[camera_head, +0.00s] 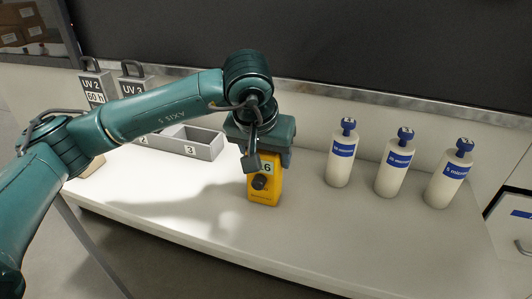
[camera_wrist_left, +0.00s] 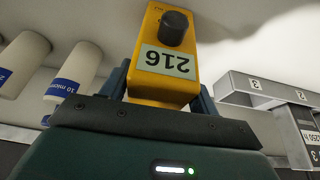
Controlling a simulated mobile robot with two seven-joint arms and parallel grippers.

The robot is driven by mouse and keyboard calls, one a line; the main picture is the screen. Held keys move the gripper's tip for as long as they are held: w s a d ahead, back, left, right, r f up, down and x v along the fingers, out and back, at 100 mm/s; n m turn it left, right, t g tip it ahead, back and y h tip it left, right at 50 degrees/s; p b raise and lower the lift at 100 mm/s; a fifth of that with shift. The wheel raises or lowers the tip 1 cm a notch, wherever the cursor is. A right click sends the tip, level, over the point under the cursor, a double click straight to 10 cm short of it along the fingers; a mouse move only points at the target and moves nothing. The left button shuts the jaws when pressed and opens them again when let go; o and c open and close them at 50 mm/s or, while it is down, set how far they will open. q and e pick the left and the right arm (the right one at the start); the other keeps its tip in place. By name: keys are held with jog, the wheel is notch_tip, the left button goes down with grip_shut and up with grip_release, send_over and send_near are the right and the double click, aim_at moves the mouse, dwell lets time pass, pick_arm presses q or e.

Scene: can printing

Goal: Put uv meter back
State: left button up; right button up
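The UV meter (camera_head: 264,190) is a yellow box with a black knob and a pale display, upright at the middle of the white table. In the left wrist view the meter (camera_wrist_left: 160,85) shows upside down, and its display reads 216. My left gripper (camera_head: 262,165) comes down over its top, with one dark finger on each side. In the left wrist view the gripper (camera_wrist_left: 162,98) is closed on the meter's upper end. I cannot tell whether the meter's base touches the table. My right gripper is not in view.
A grey tray (camera_head: 209,145) with numbered compartments stands left of the meter, partly behind my left arm. Grey UV units (camera_head: 91,83) marked UV 2 and UV 3 stand at the back left. Three white bottles (camera_head: 391,172) with blue caps stand at right. The front table is clear.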

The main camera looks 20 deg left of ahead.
pick_arm(q)
jog(key=o, duration=0.3)
jog(key=shift+o, duration=0.2)
jog(key=shift+s+r, duration=0.1)
jog(key=shift+r, duration=0.5)
jog(key=v, duration=1.1)
jog(key=shift+p, duration=0.3)
jog(key=shift+s+r, duration=0.15)
